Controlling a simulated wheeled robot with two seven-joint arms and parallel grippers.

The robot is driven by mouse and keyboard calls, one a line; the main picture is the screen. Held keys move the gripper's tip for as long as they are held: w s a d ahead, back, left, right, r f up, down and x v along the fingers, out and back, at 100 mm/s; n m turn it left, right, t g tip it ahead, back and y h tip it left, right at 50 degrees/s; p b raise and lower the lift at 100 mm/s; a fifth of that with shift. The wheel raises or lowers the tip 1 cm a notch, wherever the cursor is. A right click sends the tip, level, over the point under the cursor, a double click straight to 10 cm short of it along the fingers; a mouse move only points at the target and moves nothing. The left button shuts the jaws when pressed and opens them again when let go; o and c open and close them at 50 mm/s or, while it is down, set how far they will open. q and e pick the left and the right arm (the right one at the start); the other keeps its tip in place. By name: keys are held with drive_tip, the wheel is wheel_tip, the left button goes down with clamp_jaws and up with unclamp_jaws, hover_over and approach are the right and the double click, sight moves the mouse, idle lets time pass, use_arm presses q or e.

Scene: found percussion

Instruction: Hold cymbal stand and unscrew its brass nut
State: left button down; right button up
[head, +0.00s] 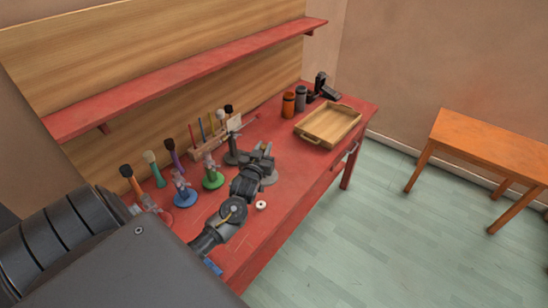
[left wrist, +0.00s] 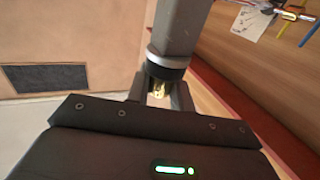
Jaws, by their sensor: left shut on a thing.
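My left gripper (head: 263,153) is over the red workbench, above a grey round base (head: 270,178) that it partly hides. The nut's threads are hidden. My right gripper is not seen in either view.
Small stands with blue (head: 185,197) and green (head: 213,181) bases stand left of the gripper. A rack (head: 207,150) of mallets is behind. A white ring (head: 261,205) lies near the front edge. A wooden tray (head: 312,137) and canisters (head: 289,105) are to the right.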

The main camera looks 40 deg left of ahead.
use_arm(q)
drive_tip(key=w+a+f+b, duration=0.4)
drive_tip(key=w+f+b, duration=0.4)
drive_tip(key=w+b, duration=0.2)
drive_tip(key=shift+w+f, duration=0.2)
drive_tip(key=shift+w, duration=0.1)
drive_tip(key=shift+b, duration=0.3)
drive_tip(key=f+b, duration=0.3)
drive_tip(key=f, duration=0.1)
drive_tip(key=shift+w+a+b, duration=0.15)
drive_tip(key=shift+w+b, duration=0.05)
drive_tip(key=shift+b, duration=0.2)
drive_tip(key=c, duration=1.3)
unclamp_jaws()
drive_tip(key=shift+o, duration=0.3)
